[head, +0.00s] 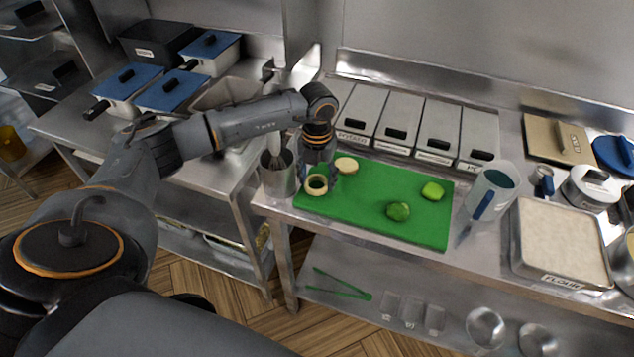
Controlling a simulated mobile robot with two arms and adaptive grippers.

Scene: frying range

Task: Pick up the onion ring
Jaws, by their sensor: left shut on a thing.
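The onion ring (316,185), a pale ring with a dark centre, is at the left end of the green cutting board (375,220). My left gripper (317,175) points down over it and is shut on it. The fingertips are small and partly hidden by the gripper body, so the exact grip does not show. I cannot tell whether the ring touches the board. My right gripper is out of view.
A round pale slice (346,165) lies close right of the gripper. A metal whisk pot (277,182) stands just left. Lidded bins (401,118) line the back; a flour tray (560,240) is right.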

